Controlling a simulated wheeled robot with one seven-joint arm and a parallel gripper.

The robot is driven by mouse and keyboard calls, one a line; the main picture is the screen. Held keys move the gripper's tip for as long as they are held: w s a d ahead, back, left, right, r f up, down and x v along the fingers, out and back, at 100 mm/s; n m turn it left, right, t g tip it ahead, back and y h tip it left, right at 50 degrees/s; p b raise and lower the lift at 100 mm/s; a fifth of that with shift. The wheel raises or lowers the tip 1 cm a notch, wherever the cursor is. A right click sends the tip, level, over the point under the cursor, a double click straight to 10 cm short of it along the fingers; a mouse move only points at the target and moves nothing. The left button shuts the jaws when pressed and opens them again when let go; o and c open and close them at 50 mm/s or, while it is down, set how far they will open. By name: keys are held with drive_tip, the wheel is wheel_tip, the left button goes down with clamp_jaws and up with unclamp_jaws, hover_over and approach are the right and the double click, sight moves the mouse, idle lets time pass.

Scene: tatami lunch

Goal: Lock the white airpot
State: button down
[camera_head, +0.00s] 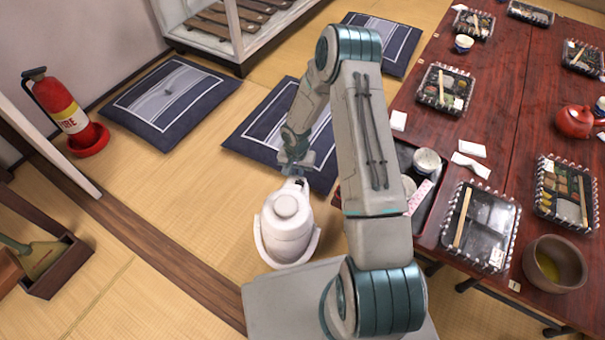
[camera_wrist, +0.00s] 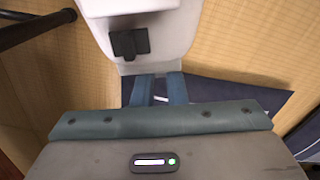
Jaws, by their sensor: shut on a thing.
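The white airpot (camera_head: 287,225) stands upright on the floor matting in the head view, left of the low table. In the wrist view its white body (camera_wrist: 165,40) fills the top middle, with a small dark fitting (camera_wrist: 128,43) on its face. My gripper (camera_head: 297,176) is at the far side of the airpot's top in the head view. In the wrist view its two blue-grey fingers (camera_wrist: 157,80) are close together, with their tips at the white body's lower edge. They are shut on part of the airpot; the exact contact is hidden.
The red low table (camera_head: 520,110) with lunch boxes and cups is close on the right. A tray (camera_head: 349,197) lies at its near left side. Dark cushions (camera_head: 170,100) lie behind and left. A fire extinguisher (camera_head: 62,108) stands at far left. Open matting (camera_head: 190,180) lies left of the airpot.

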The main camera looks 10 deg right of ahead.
drive_tip(key=shift+w+a, duration=0.2)
drive_tip(key=shift+a, duration=0.15)
drive_tip(key=c, duration=1.4)
unclamp_jaws()
drive_tip(key=shift+c, duration=0.2)
drive_tip(key=shift+r, duration=0.1)
wheel_tip(320, 180, up, 14)
drive_tip(key=p, duration=0.5)
drive_tip(key=shift+f, duration=0.2)
